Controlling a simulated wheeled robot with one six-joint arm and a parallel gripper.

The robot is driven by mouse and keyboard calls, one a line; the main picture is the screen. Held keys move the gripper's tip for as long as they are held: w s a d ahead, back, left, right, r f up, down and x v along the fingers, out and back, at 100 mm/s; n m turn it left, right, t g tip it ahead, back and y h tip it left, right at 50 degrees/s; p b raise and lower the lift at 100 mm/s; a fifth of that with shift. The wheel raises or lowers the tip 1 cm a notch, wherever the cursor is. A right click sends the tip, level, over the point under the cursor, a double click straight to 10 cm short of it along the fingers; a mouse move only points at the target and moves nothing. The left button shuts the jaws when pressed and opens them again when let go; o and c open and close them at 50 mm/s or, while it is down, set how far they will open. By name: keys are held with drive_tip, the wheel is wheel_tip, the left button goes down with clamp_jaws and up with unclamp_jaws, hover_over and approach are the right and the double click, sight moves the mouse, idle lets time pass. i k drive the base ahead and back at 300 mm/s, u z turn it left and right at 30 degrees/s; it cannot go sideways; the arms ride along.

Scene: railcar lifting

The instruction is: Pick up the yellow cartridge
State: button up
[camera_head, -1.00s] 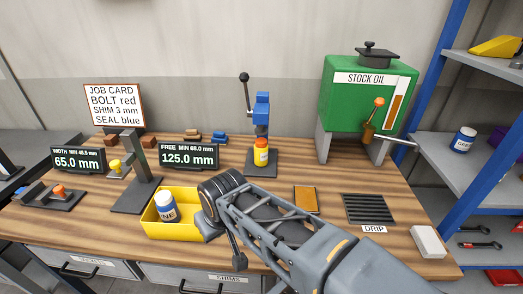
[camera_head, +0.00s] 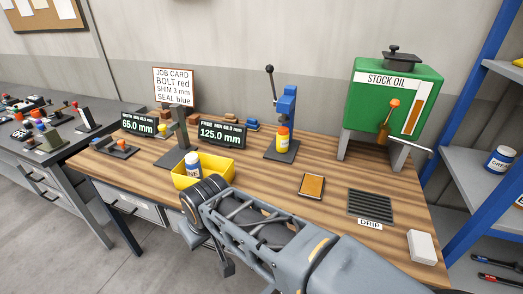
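A yellow cartridge (camera_head: 283,141) with an orange-red cap and a pale label stands upright on the dark base of a blue lever press (camera_head: 287,104), towards the back of the wooden bench. My arm reaches in from the lower right. My gripper (camera_head: 208,250) is at its far end, low and in front of the bench's front edge, well apart from the cartridge. Its fingers are partly hidden by my own wrist, so their opening is unclear. I see nothing held in it.
A yellow bin (camera_head: 231,171) holding a white-and-blue bottle (camera_head: 193,164) sits just beyond my wrist. A green stock oil tank (camera_head: 397,95), drip grate (camera_head: 371,204), orange-topped pad (camera_head: 312,187) and white block (camera_head: 422,247) occupy the right. Blue-posted shelving (camera_head: 453,170) bounds the far right.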

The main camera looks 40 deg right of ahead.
sight(282, 142)
drive_tip(key=u, duration=0.6)
drive_tip(key=k, duration=0.85)
drive_tip(key=u, duration=0.65)
drive_tip(key=i, duration=1.45)
drive_tip(key=z, duration=1.2)
drive_tip(key=i, duration=1)
drive_tip(key=z, duration=1.25)
drive_tip(key=i, duration=0.25)
drive_tip(key=z, duration=0.2)
